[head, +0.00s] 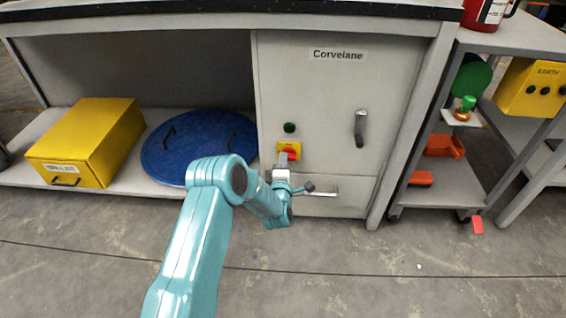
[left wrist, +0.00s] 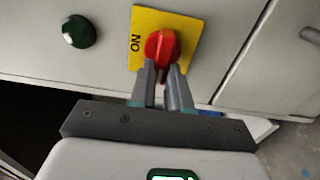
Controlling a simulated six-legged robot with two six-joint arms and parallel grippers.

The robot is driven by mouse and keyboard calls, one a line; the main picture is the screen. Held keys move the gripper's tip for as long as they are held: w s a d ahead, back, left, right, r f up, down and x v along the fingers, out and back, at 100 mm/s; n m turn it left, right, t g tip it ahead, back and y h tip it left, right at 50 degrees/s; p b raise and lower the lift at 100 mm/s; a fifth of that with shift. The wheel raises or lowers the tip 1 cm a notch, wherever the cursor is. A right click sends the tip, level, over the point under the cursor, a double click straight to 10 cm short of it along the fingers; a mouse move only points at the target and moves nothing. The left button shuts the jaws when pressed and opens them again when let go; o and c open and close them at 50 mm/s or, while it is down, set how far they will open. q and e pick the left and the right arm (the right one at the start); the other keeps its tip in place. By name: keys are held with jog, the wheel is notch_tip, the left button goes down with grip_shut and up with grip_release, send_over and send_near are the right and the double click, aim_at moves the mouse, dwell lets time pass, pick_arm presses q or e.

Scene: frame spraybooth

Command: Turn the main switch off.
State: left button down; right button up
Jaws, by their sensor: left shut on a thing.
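The main switch is a red rotary knob (left wrist: 162,44) on a yellow plate (left wrist: 184,24), set in the front of the grey cabinet (head: 335,95). In the left wrist view the word ON shows on the plate's left side, turned sideways. My left gripper (left wrist: 162,68) is shut on the red knob, one finger on each side of its lower part. In the head view the gripper (head: 284,160) reaches the yellow plate (head: 297,146) from below and hides part of the knob. My right gripper is in neither view.
A dark green button (head: 289,127) sits just above the switch. A door handle (head: 360,127) is to the right and a drawer handle (head: 322,194) below. A yellow box (head: 95,135) and blue lid (head: 215,140) lie on the left shelf. The floor in front is open.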

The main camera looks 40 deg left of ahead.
pick_arm(q)
jog(key=shift+d+f, duration=0.1)
jog(key=c, duration=1.1)
grip_release()
jog(key=shift+s, duration=0.1)
jog(key=shift+p+v, duration=2.85)
jog(key=shift+v, duration=5.25)
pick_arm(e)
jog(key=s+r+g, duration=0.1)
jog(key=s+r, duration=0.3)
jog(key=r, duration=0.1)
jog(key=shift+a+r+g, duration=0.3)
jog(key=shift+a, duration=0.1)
